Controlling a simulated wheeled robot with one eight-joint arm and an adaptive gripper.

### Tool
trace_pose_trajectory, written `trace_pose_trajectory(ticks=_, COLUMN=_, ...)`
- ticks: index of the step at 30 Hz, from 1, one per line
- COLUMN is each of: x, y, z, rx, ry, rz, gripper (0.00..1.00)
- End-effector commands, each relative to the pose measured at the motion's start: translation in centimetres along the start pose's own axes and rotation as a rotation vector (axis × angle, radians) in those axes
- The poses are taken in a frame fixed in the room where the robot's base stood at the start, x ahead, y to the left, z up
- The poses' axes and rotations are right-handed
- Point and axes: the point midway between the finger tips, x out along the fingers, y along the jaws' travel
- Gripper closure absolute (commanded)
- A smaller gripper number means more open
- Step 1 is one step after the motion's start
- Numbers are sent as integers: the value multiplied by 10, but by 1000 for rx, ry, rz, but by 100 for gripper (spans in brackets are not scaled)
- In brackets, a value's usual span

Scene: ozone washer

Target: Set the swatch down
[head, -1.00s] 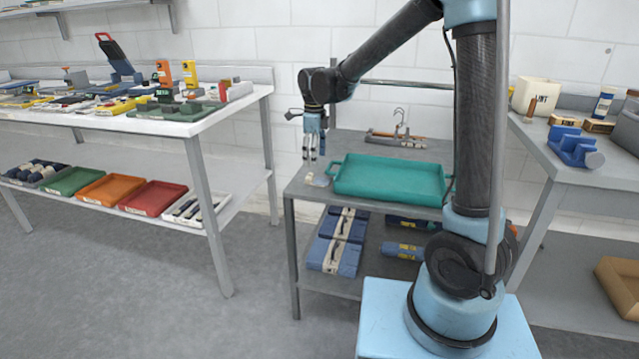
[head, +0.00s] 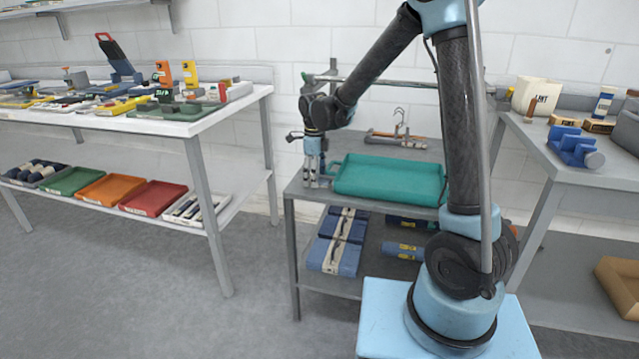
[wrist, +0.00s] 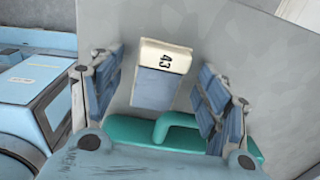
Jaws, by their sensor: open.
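The swatch (wrist: 155,90) is a blue-grey piece with a cream end marked 43. It lies on the grey top of the small table (head: 298,188), just left of the teal tray (head: 390,180). In the wrist view it sits between the two spread fingers of my gripper (wrist: 162,62), with a visible gap on each side. In the head view my gripper (head: 312,182) points down low over the table's left front corner, and its fingers mostly hide the swatch. My gripper is open.
The tray's teal handle (wrist: 178,122) is close to my fingers. Hangers (head: 400,130) lie behind the tray. Blue bundles (head: 338,240) are on the lower shelf. A crowded white table (head: 180,125) stands left, and another bench with a LINT box (head: 540,97) stands right.

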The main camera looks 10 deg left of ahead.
Motion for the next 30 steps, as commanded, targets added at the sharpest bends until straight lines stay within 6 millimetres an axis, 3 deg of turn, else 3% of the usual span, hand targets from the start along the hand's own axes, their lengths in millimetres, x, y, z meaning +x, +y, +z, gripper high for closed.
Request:
trace_pose_trajectory(ticks=2, x=0, y=0, z=0, rx=0, ry=0, rz=0, gripper=35)
trace_pose_trajectory(ticks=7, x=0, y=0, z=0, rx=0, ry=0, rz=0, gripper=74)
trace_pose_trajectory(ticks=18, x=-1, y=0, z=0, rx=0, ry=0, rz=0, gripper=78)
trace_pose_trajectory(ticks=24, x=-18, y=0, z=0, rx=0, ry=0, rz=0, gripper=78)
trace_pose_trajectory(ticks=30, x=-16, y=48, z=0, rx=-6, ry=0, rz=0, gripper=78)
